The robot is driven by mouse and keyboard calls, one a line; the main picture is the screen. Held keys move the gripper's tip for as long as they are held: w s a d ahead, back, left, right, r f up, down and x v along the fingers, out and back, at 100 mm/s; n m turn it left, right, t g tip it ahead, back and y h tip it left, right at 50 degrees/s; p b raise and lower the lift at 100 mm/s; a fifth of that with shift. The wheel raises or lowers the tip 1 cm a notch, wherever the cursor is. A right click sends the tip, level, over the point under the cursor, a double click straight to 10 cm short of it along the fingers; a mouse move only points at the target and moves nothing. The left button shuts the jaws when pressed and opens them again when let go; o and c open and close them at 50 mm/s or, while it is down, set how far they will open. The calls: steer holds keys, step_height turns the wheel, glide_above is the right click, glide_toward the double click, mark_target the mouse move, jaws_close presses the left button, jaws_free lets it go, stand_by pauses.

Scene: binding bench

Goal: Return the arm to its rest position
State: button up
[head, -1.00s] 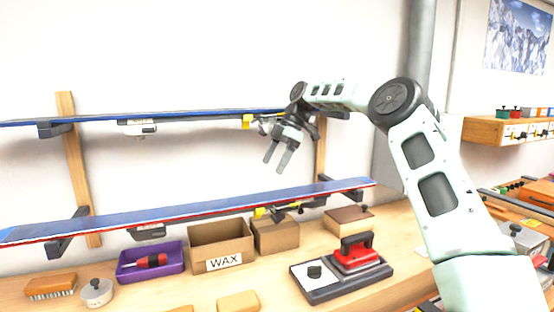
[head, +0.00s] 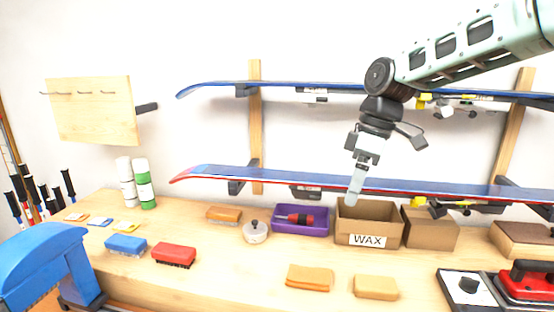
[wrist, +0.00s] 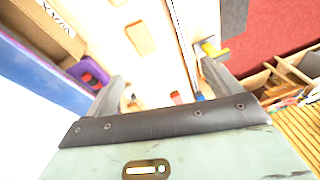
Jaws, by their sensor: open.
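My gripper (head: 355,190) hangs from my arm in the right half of the head view, fingers pointing down. It is in front of the lower blue ski (head: 260,180) and appears just above and in front of the WAX box (head: 384,226). I cannot tell its exact distance from them. In the wrist view the two fingers (wrist: 158,92) are spread apart with nothing between them; the bench top and small items show beyond.
The upper ski (head: 220,87) runs along the wall rack. A purple tray (head: 300,220), a red brush (head: 174,254), a blue brush (head: 126,244) and a red iron (head: 527,284) stand on the bench (head: 225,285). A blue vise-like object (head: 40,262) stands front left.

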steer(key=s+a+f+m+h, duration=0.1)
steer(key=s+a+f, duration=0.15)
steer(key=s, duration=0.55)
steer(key=s+a+f+m+h, duration=0.1)
steer(key=s+a+f+m, duration=0.15)
steer(key=s, duration=0.65)
steer(key=s+d+f+m, duration=0.1)
steer(key=s+f, duration=0.1)
steer(key=s, duration=0.4)
steer(key=s+d+f+m, duration=0.1)
steer(key=s+d+f, duration=0.1)
steer(key=s, duration=0.5)
steer(key=shift+s+f+t, duration=0.2)
steer(key=shift+f+t, duration=0.2)
